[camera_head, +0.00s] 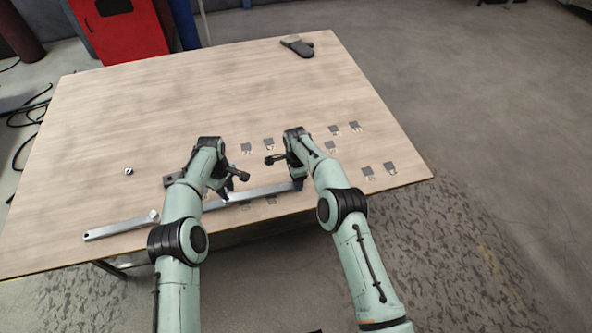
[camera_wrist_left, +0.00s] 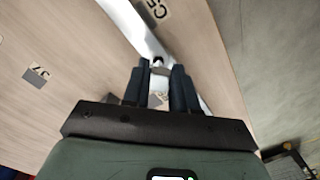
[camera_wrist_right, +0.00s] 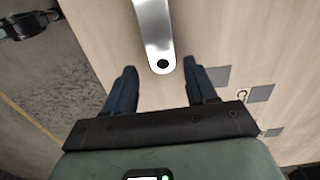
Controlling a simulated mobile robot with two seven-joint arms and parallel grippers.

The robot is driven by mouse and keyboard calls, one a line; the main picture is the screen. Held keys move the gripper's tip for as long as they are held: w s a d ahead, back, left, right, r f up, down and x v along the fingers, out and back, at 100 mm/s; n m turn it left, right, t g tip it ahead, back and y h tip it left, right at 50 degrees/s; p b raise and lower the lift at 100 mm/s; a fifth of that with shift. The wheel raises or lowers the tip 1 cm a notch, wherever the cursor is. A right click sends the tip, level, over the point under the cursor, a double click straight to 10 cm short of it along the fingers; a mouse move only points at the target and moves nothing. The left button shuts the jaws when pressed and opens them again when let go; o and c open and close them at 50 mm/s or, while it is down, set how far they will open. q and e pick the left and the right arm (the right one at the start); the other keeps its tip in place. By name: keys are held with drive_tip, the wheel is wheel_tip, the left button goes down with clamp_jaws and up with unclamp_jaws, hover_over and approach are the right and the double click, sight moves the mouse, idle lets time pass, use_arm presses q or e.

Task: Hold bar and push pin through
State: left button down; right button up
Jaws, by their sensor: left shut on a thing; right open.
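A long silver bar (camera_head: 265,191) lies near the table's front edge. My left gripper (camera_head: 229,187) is over its left part. In the left wrist view the fingers (camera_wrist_left: 159,88) are shut on a silvery piece that looks like the bar (camera_wrist_left: 142,32); a dark spot shows just beyond the fingertips. My right gripper (camera_head: 298,184) is at the bar's right end. In the right wrist view it is open (camera_wrist_right: 158,80), and the bar's rounded end (camera_wrist_right: 155,40), with a dark hole, lies between and just beyond the fingertips. I cannot make out a separate pin for certain.
A second silver bar (camera_head: 115,229) with a round knob at its right end lies at front left. A small metal piece (camera_head: 128,171) and a dark block (camera_head: 172,180) lie nearby. Several small grey plates lie to the right. A dark-handled brush (camera_head: 298,46) is far back. The table's middle is clear.

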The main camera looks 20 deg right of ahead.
drive_tip(key=shift+f, duration=1.15)
clamp_jaws()
use_arm(q)
drive_tip(key=shift+f, duration=1.65)
idle(1.2)
drive_tip(key=c, duration=0.8)
unclamp_jaws()
drive_tip(key=shift+r, duration=3)
